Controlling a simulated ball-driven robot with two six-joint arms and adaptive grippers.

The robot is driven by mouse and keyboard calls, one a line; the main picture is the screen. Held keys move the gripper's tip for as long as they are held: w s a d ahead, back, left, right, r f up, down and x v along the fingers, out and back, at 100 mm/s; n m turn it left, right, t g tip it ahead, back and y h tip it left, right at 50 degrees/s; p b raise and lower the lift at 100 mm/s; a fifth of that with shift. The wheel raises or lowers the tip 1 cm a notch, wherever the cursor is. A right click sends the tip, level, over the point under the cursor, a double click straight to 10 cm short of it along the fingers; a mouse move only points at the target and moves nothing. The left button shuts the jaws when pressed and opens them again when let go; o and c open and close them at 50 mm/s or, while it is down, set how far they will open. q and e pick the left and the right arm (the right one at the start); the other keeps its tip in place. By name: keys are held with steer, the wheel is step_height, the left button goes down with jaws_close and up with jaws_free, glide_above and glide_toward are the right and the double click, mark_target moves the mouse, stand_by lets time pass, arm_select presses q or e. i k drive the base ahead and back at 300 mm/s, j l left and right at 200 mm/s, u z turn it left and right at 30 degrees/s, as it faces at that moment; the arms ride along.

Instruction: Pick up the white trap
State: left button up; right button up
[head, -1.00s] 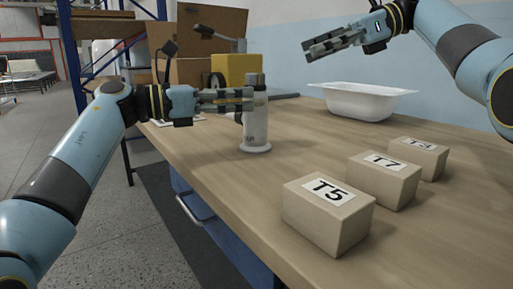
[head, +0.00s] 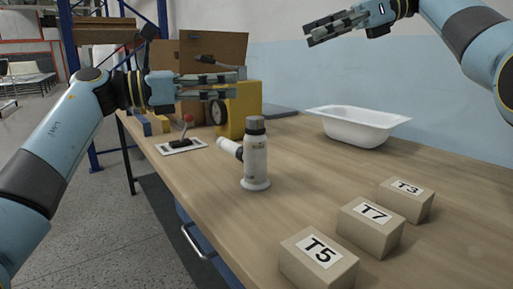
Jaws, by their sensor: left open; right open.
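The white trap (head: 256,160) stands upright on the wooden workbench, with a grey cap, a round base flange and a short side pipe pointing left. My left gripper (head: 237,86) is open and empty. In the picture it is above and slightly left of the trap's cap, apart from it. It overlaps the yellow box behind; its exact depth is unclear. My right gripper (head: 309,35) is open and empty, raised high in front of the wall, well clear of the trap.
Boxes labelled T5 (head: 319,267), T7 (head: 371,228) and T3 (head: 405,202) stand at the right front. A white tub shell (head: 358,128) is behind. A yellow box (head: 240,108) and a red-knobbed lever on a plate (head: 182,146) stand behind left. Bench around the trap's front is clear.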

mark_target(253, 152)
steer(key=k+l, duration=0.8)
steer(key=l, duration=0.1)
